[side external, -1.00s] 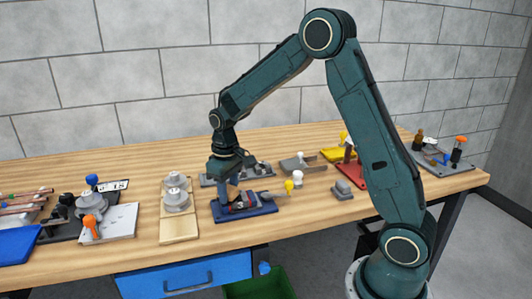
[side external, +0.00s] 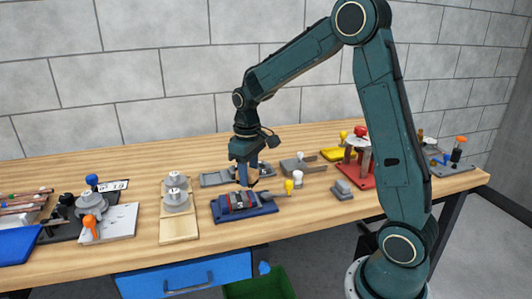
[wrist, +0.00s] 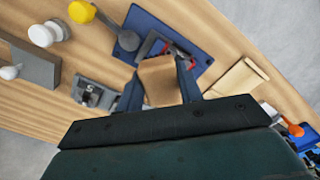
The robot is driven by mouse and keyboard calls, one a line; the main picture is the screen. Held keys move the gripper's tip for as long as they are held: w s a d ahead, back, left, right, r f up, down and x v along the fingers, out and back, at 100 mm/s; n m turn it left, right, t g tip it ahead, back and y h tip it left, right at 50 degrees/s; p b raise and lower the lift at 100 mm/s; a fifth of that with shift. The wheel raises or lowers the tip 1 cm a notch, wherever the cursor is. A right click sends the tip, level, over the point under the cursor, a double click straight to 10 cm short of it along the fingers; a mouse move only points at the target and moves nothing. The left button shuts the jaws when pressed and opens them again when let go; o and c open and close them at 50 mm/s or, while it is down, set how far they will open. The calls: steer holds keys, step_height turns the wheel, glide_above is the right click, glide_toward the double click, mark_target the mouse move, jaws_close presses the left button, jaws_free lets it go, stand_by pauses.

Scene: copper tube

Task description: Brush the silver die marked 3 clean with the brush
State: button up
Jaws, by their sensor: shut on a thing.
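My gripper (side external: 246,178) is shut on a brown wooden piece, which looks like the brush handle (wrist: 159,82), between the fingers in the wrist view. The bristles are hidden. The gripper is raised above the table, by the rear grey tray (side external: 212,180) and behind the blue board (side external: 268,210). A grey metal block with a dark numeral (wrist: 89,96) lies left of the fingers in the wrist view. Its number is too blurred to read, so I cannot tell whether it is the silver die marked 3. Red and grey parts (side external: 240,200) sit on the blue board.
A yellow-knobbed tool (side external: 289,187) and a white knob (side external: 298,178) stand right of the blue board. A wooden board with silver pieces (side external: 180,228) lies left. A red stand (side external: 360,165) is farther right. Bare wood lies along the front.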

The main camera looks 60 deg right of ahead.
steer(key=shift+r, duration=1.95)
